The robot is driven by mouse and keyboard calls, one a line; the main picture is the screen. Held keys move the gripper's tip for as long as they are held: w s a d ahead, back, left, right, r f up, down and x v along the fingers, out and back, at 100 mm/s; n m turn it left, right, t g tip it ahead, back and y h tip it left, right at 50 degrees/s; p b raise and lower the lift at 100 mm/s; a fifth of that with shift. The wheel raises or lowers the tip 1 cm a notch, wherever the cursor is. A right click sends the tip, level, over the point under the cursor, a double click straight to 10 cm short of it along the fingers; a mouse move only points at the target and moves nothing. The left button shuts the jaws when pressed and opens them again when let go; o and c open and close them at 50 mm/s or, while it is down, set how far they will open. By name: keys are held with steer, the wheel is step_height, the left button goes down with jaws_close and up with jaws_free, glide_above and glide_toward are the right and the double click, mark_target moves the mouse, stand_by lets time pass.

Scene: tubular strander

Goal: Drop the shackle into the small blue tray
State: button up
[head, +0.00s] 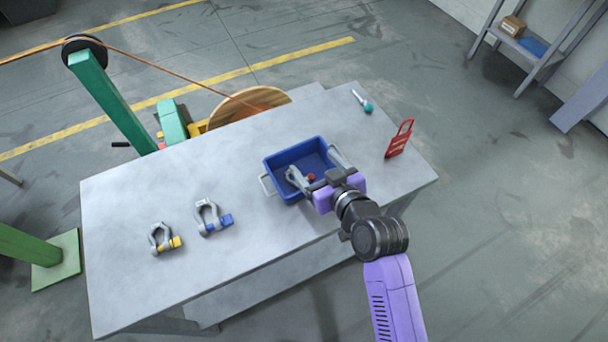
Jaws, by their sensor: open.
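The small blue tray (282,159) sits on the grey table, with a grey handle at its left end. My gripper (318,166) is over the tray, its two grey fingers spread apart. A small red piece (311,177) shows between the fingers, low in the tray area. It may be part of a shackle, but my gripper hides most of it, and I cannot tell whether it touches the tray floor. Two grey shackles lie on the table to the left: one with a blue pin end (207,216) and one with a yellow pin end (159,238).
A red tag-like piece (399,139) stands right of the tray, and a teal-handled tool (364,103) lies behind it. The table (130,200) is clear at its left. A green post (110,100) and wooden reel (248,105) stand beyond the back edge.

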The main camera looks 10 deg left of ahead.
steer(key=b+v, duration=0.1)
steer(key=v, duration=0.6)
steer(key=shift+s+r, duration=0.1)
steer(key=d+r+m+t, duration=0.2)
steer(key=d+r+t, duration=0.1)
steer(key=r, duration=0.2)
steer(key=s+d+m+t+h, duration=0.2)
steer(key=s+d+h, duration=0.1)
steer(key=s+d, duration=0.5)
steer(key=s+d+m+h, duration=0.1)
steer(key=s+d, duration=0.3)
steer(key=s, duration=0.8)
steer(key=s+d+m+g+h, duration=0.1)
steer(key=s+d+h, duration=0.2)
steer(key=s, duration=0.9)
steer(key=shift+d+r+m, duration=0.2)
steer(key=shift+d+m, duration=0.2)
steer(key=shift+d, duration=0.25)
